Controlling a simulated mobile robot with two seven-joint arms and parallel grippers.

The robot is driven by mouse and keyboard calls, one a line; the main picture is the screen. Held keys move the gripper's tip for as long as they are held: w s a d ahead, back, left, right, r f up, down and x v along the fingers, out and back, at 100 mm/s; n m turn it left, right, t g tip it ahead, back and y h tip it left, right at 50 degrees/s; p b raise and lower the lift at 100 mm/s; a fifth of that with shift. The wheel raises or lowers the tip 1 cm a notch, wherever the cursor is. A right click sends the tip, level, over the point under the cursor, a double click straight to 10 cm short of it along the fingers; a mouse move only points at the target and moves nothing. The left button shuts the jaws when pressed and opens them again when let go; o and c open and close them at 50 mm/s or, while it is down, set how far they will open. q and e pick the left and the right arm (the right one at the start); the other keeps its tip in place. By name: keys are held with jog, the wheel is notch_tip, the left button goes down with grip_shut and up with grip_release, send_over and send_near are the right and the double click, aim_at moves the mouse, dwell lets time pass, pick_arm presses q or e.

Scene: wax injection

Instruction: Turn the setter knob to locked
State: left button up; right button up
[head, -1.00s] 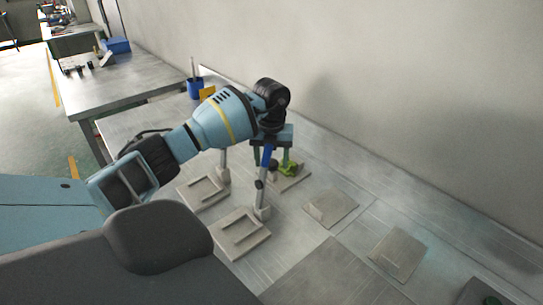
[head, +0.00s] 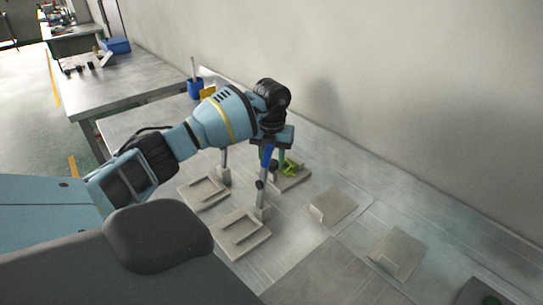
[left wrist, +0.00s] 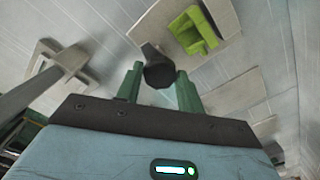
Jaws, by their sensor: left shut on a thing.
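My left gripper (head: 273,158) points down over the plate (head: 291,182) at the back of the worktop. In the left wrist view, its green fingers (left wrist: 159,88) are on either side of a dark, rounded knob (left wrist: 158,70) and shut on it. In the head view the knob is mostly hidden by the fingers and a post. A bright green block-like part (left wrist: 193,33) is beside the knob on the same pale plate; it also shows in the head view (head: 290,168). I cannot read any locked mark. My right gripper is not in view.
Two pale slotted plates (head: 250,240) with upright posts (head: 262,195) stand left and in front of the gripper, close to it. Two flat plates (head: 397,252) lie to the right. A blue cup (head: 195,89) stands at the back left, near the wall.

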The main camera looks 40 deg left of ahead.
aim_at(272, 162)
pick_arm(q)
jog(key=m, duration=1.2)
jog(key=shift+m, duration=2.2)
jog(key=o, duration=1)
jog(key=shift+r, duration=3.9)
